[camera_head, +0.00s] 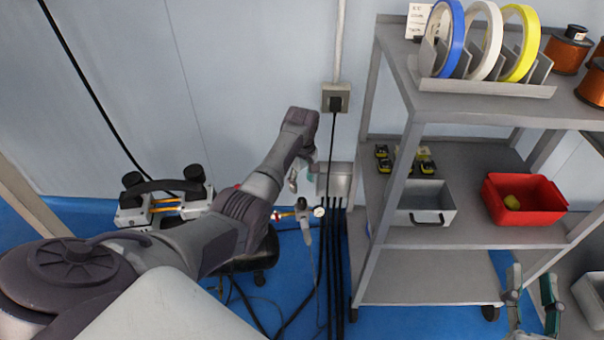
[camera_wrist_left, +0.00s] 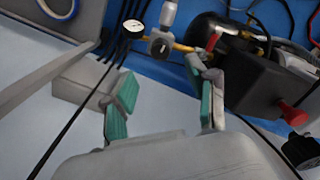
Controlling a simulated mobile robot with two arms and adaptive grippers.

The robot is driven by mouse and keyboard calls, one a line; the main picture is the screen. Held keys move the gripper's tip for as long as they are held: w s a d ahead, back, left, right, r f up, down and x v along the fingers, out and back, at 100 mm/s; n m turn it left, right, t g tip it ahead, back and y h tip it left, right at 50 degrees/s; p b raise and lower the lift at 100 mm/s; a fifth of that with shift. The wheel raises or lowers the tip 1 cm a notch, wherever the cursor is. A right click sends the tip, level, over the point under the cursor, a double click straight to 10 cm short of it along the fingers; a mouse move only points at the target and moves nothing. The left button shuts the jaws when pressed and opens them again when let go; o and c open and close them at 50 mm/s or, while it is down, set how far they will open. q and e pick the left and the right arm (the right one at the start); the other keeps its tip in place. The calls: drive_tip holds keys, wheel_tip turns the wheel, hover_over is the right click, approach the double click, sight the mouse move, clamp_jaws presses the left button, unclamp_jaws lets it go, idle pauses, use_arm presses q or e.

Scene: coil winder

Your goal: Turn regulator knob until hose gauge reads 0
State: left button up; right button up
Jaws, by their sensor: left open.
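The regulator (camera_head: 302,212) sits on a brass line low by the wall, with a round white gauge (camera_head: 319,211) on its right. In the left wrist view the regulator body (camera_wrist_left: 160,46), its grey knob (camera_wrist_left: 168,14) and the gauge (camera_wrist_left: 133,28) show near the top; the gauge reading is too small to tell. My left gripper (camera_head: 303,178) hangs above the regulator, apart from it. In the wrist view it (camera_wrist_left: 166,105) is open and empty, its green pads spread below the regulator. My right gripper (camera_head: 532,290) is open and empty at the lower right.
A black compressor (camera_wrist_left: 265,75) with a red knob stands beside the regulator. Dark cables (camera_head: 336,260) run down the wall. A grey shelf cart (camera_head: 440,237) stands at right, holding tape rolls, a grey bin (camera_head: 432,216) and a red bin (camera_head: 540,213). Blue floor is partly clear.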

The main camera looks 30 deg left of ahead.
use_arm(q)
drive_tip(key=shift+r, duration=1.5)
drive_tip(key=shift+f, duration=0.1)
